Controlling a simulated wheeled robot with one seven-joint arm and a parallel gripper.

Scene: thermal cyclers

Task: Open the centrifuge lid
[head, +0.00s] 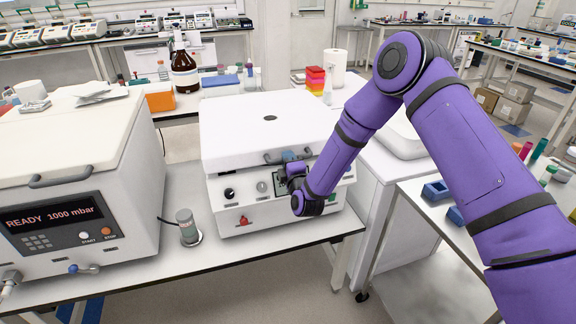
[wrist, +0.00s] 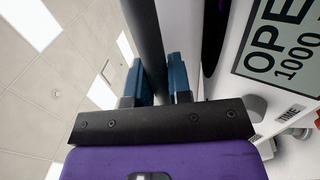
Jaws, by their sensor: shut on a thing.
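The centrifuge (head: 235,205) is a white box in the middle of the bench in the head view. Its white lid (head: 235,125) lies over the body, with a small dark disc on top. The lid's grey handle (head: 272,158) is at the front edge. My gripper (head: 293,158) is at the right part of this handle, partly hidden by my purple arm. In the wrist view, the blue fingers of my gripper (wrist: 157,82) are on both sides of the dark handle bar (wrist: 147,40), shut on it. The display (wrist: 285,45) beside them shows "OPE" and "1000", cut off by the frame.
A second white machine (head: 135,190) with a "READY 1000 mbar" display stands close on the left. A small grey canister (head: 187,226) stands between the machines. A brown bottle (head: 184,72) and an orange box (head: 160,101) are on the bench behind. A side bench (head: 425,215) is at right.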

